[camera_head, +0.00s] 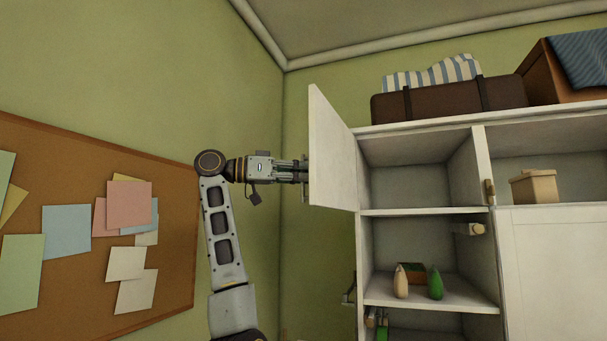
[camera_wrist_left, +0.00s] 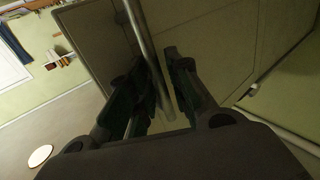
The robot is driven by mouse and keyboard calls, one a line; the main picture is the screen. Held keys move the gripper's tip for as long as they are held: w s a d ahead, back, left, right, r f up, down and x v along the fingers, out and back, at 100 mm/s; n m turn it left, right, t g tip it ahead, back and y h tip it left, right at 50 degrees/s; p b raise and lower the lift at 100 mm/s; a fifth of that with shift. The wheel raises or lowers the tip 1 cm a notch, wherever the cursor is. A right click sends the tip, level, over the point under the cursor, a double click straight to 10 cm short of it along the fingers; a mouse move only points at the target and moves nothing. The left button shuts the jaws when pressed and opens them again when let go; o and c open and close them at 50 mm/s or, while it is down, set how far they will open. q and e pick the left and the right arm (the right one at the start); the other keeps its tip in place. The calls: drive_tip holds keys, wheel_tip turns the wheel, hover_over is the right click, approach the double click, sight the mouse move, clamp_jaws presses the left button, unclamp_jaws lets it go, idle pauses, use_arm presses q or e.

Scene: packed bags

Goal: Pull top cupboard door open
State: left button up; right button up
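The white top cupboard door (camera_head: 331,150) on the left stands swung well out from the cupboard (camera_head: 430,214), so its compartment is open to view. My left gripper (camera_head: 303,172) is at the outer face of this door in the head view. In the left wrist view, a metal bar handle (camera_wrist_left: 143,32) runs between the two dark fingers of the left gripper (camera_wrist_left: 165,75). The fingertips are close together on either side of the bar and appear closed on it. The door panel (camera_wrist_left: 100,35) fills the area behind the fingers. My right gripper is in neither view.
A brown case (camera_head: 440,99), a striped cloth (camera_head: 432,73) and a wooden box (camera_head: 540,75) lie on top of the cupboard. A small box (camera_head: 534,187) is in the right compartment. A corkboard (camera_head: 75,255) with papers hangs on the left wall.

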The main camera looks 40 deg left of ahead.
use_arm(q)
drive_tip(key=v, duration=1.2)
idle(0.4)
drive_tip(key=shift+a, duration=0.1)
idle(0.5)
